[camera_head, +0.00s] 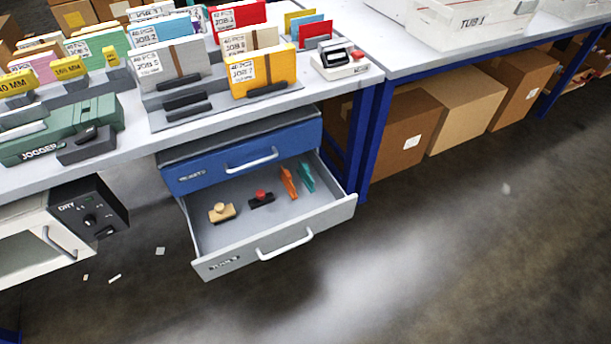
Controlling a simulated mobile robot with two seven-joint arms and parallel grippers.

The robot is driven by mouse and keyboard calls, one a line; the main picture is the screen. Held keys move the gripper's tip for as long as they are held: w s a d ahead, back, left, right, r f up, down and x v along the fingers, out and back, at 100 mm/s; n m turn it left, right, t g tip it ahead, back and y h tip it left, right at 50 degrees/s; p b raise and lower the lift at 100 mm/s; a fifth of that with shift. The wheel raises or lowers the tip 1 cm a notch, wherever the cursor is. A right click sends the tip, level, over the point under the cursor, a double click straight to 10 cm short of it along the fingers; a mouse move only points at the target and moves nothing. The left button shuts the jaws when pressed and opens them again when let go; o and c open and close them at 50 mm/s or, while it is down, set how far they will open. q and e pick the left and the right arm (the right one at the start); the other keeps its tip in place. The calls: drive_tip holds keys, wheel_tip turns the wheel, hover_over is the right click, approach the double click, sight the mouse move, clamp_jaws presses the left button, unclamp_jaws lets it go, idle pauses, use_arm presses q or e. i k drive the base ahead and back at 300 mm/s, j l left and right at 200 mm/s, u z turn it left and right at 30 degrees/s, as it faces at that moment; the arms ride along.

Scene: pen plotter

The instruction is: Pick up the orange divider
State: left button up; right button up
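A thin orange piece (289,182), which looks like the orange divider, stands in the open grey drawer (222,241), towards its right side. A similar teal piece (307,177) stands just right of it. A black stamp-like item with a red knob (262,197) and a tan block with a round knob (221,212) lie to its left in the same drawer. Neither of my grippers shows in the head view.
A closed blue drawer (215,178) sits above the open one. The bench (335,92) carries job folders, a stapler-like device (340,62) and a green jogger (60,130). A blue table leg (372,140) and cardboard boxes (400,130) stand at right. The floor in front is mostly clear.

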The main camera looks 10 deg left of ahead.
sight(288, 180)
drive_tip(key=i+l+u, duration=0.1)
drive_tip(key=u, duration=0.65)
drive_tip(key=i+l+u, duration=0.15)
drive_tip(key=l+u, duration=0.2)
drive_tip(key=l, duration=0.3)
drive_tip(key=i+l+u, duration=0.1)
drive_tip(key=l+u, duration=0.25)
drive_tip(key=l, duration=0.35)
drive_tip(key=l+u, duration=0.4)
drive_tip(key=l, duration=0.3)
